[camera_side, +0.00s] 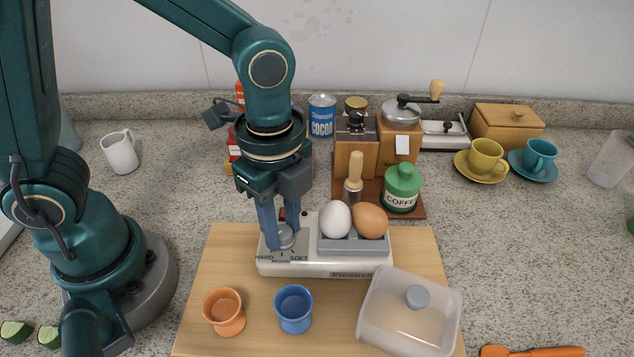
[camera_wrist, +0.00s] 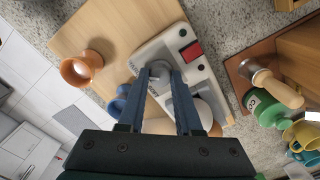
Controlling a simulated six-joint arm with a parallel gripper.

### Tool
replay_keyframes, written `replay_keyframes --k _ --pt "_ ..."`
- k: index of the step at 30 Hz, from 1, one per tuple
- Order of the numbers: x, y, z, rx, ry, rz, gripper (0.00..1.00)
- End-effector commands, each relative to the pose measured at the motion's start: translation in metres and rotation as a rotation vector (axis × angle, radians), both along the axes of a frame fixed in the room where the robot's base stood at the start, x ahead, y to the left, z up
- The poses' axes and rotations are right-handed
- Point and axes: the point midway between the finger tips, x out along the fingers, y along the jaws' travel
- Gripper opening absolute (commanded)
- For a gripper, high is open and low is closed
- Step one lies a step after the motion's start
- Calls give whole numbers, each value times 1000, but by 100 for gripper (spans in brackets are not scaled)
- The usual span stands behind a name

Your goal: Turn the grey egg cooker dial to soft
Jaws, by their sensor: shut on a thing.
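The egg cooker (camera_side: 330,268) is a pale, low box on the wooden board. Its front left carries a grey dial (camera_side: 286,238), with HARD printed at the left below it and SOFT at the right. My gripper (camera_side: 281,241) points down with its blue fingers on either side of the dial, shut on it. In the wrist view the dial (camera_wrist: 161,69) sits between the fingertips. The fingers partly cover the dial, and I cannot tell which way its pointer faces. A red switch (camera_wrist: 192,51) is on the cooker near the dial.
A white egg (camera_side: 335,219) and a brown egg (camera_side: 370,220) sit in the cooker's grey tray. An orange cup (camera_side: 224,311), a blue cup (camera_side: 294,309) and a clear lid (camera_side: 408,315) are in front. Grinders and a green coffee jar (camera_side: 403,188) stand behind.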

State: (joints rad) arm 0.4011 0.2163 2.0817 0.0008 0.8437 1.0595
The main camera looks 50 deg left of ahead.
Motion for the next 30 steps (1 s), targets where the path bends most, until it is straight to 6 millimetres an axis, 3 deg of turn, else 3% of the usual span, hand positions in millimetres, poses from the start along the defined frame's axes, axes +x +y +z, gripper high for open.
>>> replay_keyframes --k 11,30 --pt "0 0 0 -1 0 221 0" --pt "1 0 1 -2 -1 828 0"
